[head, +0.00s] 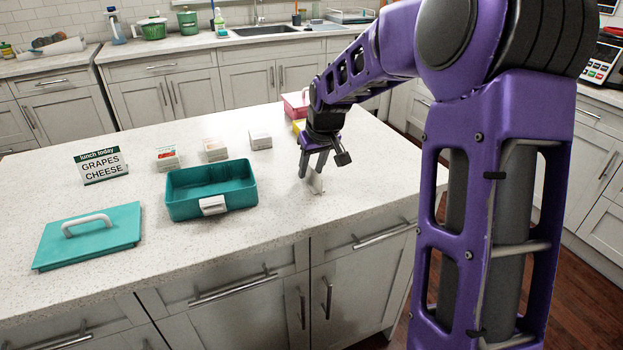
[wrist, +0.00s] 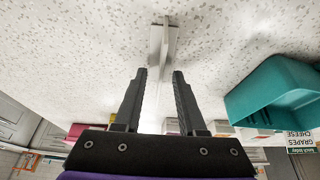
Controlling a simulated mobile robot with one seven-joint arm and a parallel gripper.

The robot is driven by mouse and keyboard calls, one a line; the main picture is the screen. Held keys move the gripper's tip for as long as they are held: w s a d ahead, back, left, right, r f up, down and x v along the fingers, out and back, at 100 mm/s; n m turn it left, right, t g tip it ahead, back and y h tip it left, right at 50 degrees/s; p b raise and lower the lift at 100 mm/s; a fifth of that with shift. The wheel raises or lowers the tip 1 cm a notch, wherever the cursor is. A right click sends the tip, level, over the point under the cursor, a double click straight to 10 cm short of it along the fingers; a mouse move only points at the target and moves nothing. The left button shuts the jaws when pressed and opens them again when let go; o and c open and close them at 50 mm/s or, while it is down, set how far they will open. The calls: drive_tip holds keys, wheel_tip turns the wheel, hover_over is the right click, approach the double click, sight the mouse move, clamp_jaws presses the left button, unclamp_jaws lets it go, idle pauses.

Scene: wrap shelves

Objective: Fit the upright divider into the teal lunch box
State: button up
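The teal lunch box (head: 211,191) stands open on the counter and looks empty inside. It also shows at the right of the wrist view (wrist: 270,92). The pale upright divider (head: 316,184) stands on the counter to the right of the box, partly hidden behind my gripper in the head view. My gripper (head: 322,167) is over the divider, fingers pointing down and apart. In the wrist view my open fingers (wrist: 160,73) have the divider (wrist: 158,45) just beyond their tips, in line with the gap. Nothing is held.
The teal lid (head: 88,237) with a white handle lies left of the box. A sign (head: 101,166) reads grapes and cheese. Several small packs (head: 215,149) stand behind the box. A pink container (head: 295,104) and a yellow one (head: 298,126) are behind my gripper. The counter front is clear.

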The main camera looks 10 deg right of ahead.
drive_tip(key=shift+f, duration=0.2)
idle(0.6)
clamp_jaws()
